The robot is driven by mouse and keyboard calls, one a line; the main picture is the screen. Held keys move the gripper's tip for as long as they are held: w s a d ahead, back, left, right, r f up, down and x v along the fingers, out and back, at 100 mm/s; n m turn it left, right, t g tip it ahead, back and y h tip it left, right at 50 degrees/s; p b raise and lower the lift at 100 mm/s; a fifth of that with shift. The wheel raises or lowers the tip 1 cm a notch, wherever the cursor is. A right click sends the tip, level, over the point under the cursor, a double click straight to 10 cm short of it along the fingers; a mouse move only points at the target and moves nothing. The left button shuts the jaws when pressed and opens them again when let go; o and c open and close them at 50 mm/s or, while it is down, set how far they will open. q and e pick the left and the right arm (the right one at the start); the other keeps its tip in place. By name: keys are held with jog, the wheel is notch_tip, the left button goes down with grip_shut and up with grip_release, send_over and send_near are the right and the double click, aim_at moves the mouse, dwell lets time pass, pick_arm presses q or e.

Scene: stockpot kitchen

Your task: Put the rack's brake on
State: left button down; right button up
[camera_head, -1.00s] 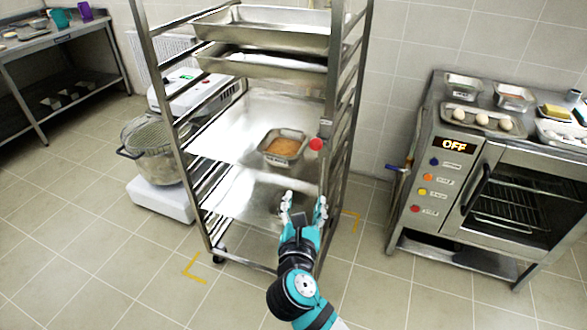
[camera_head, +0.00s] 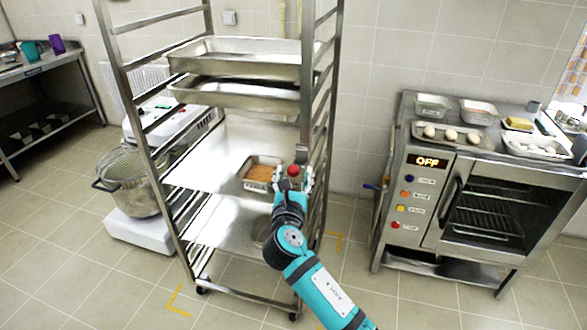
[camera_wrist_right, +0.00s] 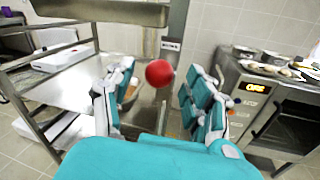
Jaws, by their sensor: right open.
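The tall metal rack (camera_head: 150,165) stands in the middle of the head view, with trays on its upper levels. A red ball-shaped knob (camera_head: 293,170) is at its right front post; I take it to be the brake's handle. The knob also shows in the right wrist view (camera_wrist_right: 159,73), between and beyond the fingers. My right gripper (camera_head: 293,184) is open around the line to the knob, with a finger on either side. I cannot tell whether a finger touches it. My left gripper is not in view.
A small tray with orange contents (camera_head: 259,173) sits on a rack shelf close to the gripper. An oven (camera_head: 480,200) reading OFF stands at the right. A large pot (camera_head: 128,185) is left of the rack. Yellow marks (camera_head: 178,302) are on the floor.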

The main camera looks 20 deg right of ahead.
jog(key=shift+x, duration=1.3)
grip_shut()
